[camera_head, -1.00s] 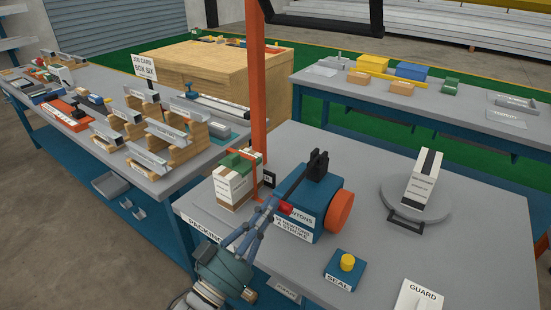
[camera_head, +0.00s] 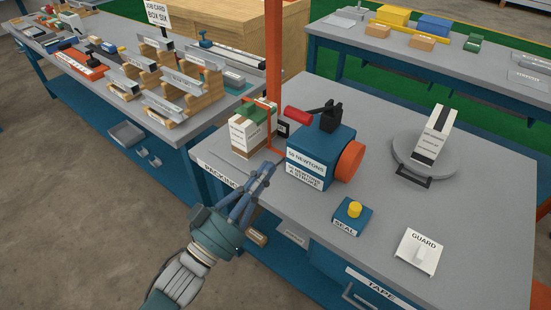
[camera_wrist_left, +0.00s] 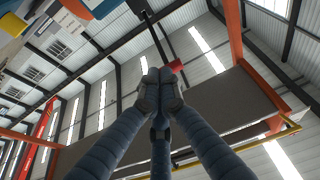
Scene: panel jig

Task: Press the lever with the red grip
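The lever (camera_head: 317,111) has a red grip (camera_head: 298,115) and sits on a blue box (camera_head: 335,155) with an orange wheel and labels mentioning newtons. The lever is raised, its grip toward the left. My left gripper (camera_head: 266,170) is to the lower left of the grip, apart from it, over the table's left front edge. Its fingers are drawn together with nothing visible between them. In the left wrist view the fingertips (camera_wrist_left: 160,88) meet, and the red grip (camera_wrist_left: 176,65) shows just beyond them. My right gripper is in neither view.
A carton with a green top (camera_head: 250,130) and an orange post (camera_head: 273,60) stand left of the blue box. A yellow SEAL button (camera_head: 354,209), a GUARD switch plate (camera_head: 418,252) and a round turntable (camera_head: 405,160) bearing a white-and-black box lie right. Grey tabletop between them is clear.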

